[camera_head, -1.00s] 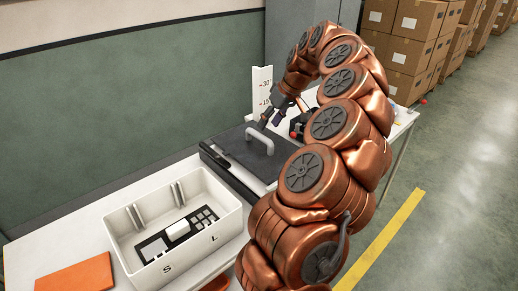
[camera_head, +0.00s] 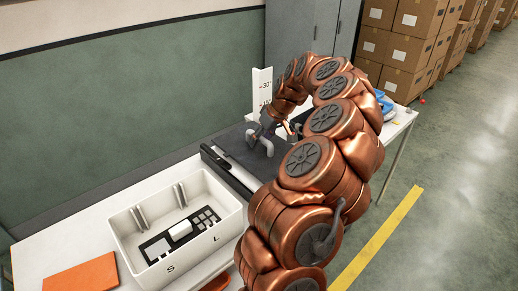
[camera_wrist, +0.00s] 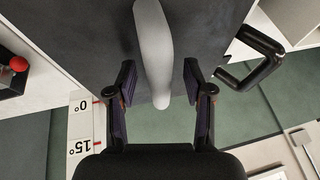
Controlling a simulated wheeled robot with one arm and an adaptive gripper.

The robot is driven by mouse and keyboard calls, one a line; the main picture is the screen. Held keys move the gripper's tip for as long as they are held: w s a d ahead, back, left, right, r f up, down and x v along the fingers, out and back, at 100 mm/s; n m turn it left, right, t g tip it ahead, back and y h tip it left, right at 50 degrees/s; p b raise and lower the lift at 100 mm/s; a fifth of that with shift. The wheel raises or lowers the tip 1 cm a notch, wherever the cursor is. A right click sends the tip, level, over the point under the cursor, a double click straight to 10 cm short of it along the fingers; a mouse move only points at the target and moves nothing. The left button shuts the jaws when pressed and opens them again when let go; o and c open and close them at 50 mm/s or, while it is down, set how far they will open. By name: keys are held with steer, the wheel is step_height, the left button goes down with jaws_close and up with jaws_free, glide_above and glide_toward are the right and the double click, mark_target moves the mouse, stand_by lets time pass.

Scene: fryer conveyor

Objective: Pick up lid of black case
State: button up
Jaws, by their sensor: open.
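The lid (camera_head: 232,142) of the black case is a flat dark panel on the table, with a light grey arched handle (camera_head: 263,140) on top. In the wrist view the lid (camera_wrist: 90,35) fills the upper middle and its handle (camera_wrist: 154,50) runs down between my fingers. My gripper (camera_wrist: 159,85) is open, with one finger on each side of the handle and a gap visible on both sides. In the head view my gripper (camera_head: 262,130) is at the handle, partly hidden by my arm. The right part of the case is hidden behind my arm.
A white bin (camera_head: 125,222) with a dark panel and small blocks inside stands at the front left, beside an orange sheet (camera_head: 82,274). A white angle scale (camera_head: 262,82) stands behind the lid. A black bar handle (camera_wrist: 262,62) shows in the wrist view.

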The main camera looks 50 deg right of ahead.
jaws_close()
steer(key=shift+r, duration=0.1)
stand_by(0.6)
step_height(320, 180, up, 10)
steer(key=b, duration=0.2)
steer(key=shift+f+b, duration=0.25)
steer(key=shift+b, duration=0.1)
steer(key=shift+r+p, duration=1.05)
steer(key=shift+r, duration=1.65)
